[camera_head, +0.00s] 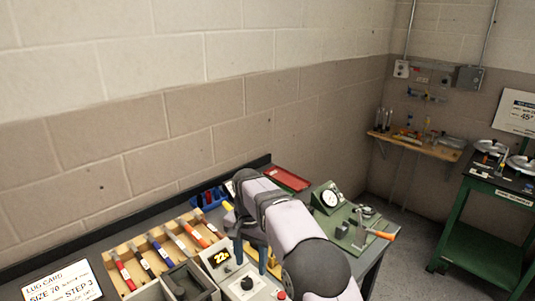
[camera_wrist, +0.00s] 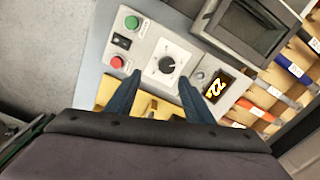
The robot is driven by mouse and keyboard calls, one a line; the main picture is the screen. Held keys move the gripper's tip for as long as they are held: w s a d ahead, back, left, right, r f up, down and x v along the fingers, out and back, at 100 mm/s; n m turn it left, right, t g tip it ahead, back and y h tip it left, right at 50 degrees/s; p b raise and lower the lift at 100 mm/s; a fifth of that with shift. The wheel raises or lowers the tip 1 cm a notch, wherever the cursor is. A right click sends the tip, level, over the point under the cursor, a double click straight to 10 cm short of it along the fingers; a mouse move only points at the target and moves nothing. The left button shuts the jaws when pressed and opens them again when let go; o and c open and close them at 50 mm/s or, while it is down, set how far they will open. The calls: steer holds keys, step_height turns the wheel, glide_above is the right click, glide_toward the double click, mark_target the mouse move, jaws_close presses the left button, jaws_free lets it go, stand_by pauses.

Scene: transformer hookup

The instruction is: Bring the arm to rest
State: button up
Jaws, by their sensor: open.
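My gripper (camera_head: 250,264) is open. Its two dark blue fingers point down over the workbench beside the control box. In the wrist view my gripper (camera_wrist: 159,78) shows nothing between its fingers, and the fingertips overlap the grey control box (camera_wrist: 150,50) with its black dial. I cannot tell whether they touch it. My arm reaches across the front of the bench and hides part of it.
A wooden rack (camera_head: 150,256) of colored-handled tools and a lug card (camera_head: 62,284) lie left. The control box has a lit display (camera_head: 221,258). A green plate with a gauge (camera_head: 330,198) and a red tray (camera_head: 287,178) are right. A green cart (camera_head: 487,230) stands farther right.

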steer(key=s+d+f+n, duration=0.2)
steer(key=s+d, duration=0.8)
steer(key=s, duration=0.4)
steer(key=s+d+f+n, duration=0.3)
steer(key=s+d, duration=0.8)
steer(key=s, duration=0.2)
steer(key=shift+s, duration=0.4)
steer(key=shift+a, duration=0.1)
steer(key=shift+c, duration=0.3)
